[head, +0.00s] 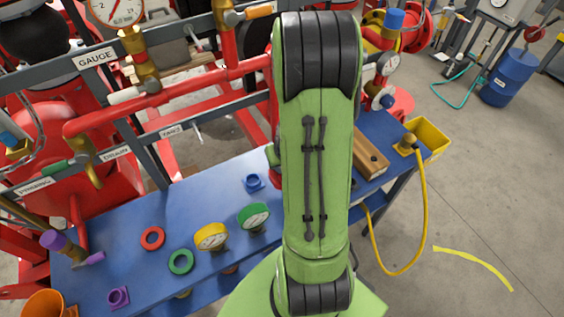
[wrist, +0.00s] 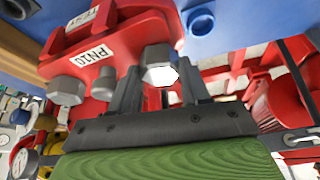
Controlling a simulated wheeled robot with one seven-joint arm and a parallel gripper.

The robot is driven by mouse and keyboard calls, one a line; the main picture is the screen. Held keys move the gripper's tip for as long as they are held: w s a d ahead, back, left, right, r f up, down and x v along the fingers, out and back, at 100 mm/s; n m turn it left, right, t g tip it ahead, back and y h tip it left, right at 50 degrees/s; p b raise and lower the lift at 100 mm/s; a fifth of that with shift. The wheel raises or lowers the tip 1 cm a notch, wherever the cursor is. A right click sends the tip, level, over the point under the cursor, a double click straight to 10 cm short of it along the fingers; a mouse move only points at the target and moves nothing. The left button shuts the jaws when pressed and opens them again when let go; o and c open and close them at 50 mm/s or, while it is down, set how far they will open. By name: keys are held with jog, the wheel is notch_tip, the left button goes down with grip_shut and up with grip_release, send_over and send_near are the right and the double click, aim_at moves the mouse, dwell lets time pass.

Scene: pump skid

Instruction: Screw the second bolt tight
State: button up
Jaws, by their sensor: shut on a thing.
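In the wrist view my gripper (wrist: 159,70) reaches up to the red flanged part with its two dark fingers on either side of a grey hex-headed bolt (wrist: 157,55). The jaws are shut on this bolt, at the right of the red flange (wrist: 120,32), which carries a PN10 label (wrist: 92,55). In the head view my green arm hides the gripper and the bolts.
A wooden block (head: 370,160) and a yellow bin (head: 430,138) are at the right. Red pipework (head: 170,95) stands behind. Floor at the right is mostly clear.

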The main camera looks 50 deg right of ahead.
jog(key=o, duration=1.1)
jog(key=shift+d, duration=0.5)
jog(key=shift+o, duration=0.2)
jog(key=shift+a, duration=0.1)
jog(key=p+v, duration=0.3)
jog(key=v, duration=1.2)
jog(key=shift+a+r, duration=0.15)
jog(key=shift+r, duration=0.2)
